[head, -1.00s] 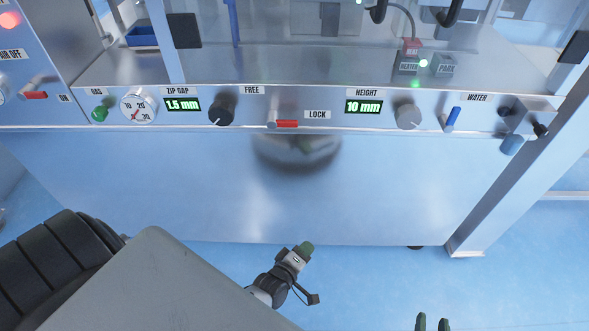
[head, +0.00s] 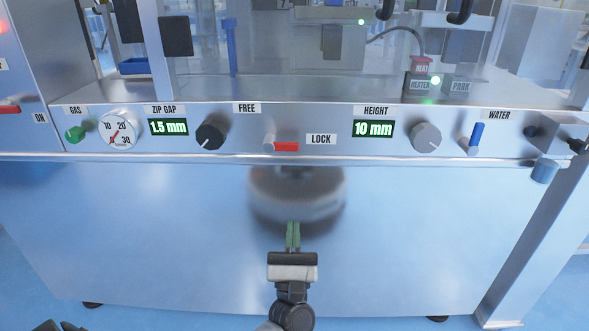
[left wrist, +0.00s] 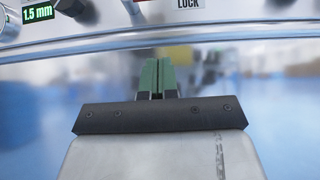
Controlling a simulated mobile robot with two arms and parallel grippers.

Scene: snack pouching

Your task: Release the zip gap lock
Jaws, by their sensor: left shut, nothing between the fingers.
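The zip gap lock lever (head: 284,146) is red with a metal pivot on the machine's front panel. It lies flat, pointing right toward the LOCK label (head: 320,139). The FREE label (head: 246,108) is above and left of it. The zip gap display (head: 168,127) reads 1.5 mm, with a black knob (head: 210,136) beside it. My left gripper (head: 293,226) is shut and empty, below the lever and in front of the panel, touching nothing visible. Its green fingers (left wrist: 157,76) are together in the left wrist view. My right gripper is not in view.
The height display (head: 373,129) reads 10 mm, next to a grey knob (head: 426,138). A blue water lever (head: 476,136) stands upright at the right. A rail (head: 420,163) runs under the panel. The space before the lower front is clear.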

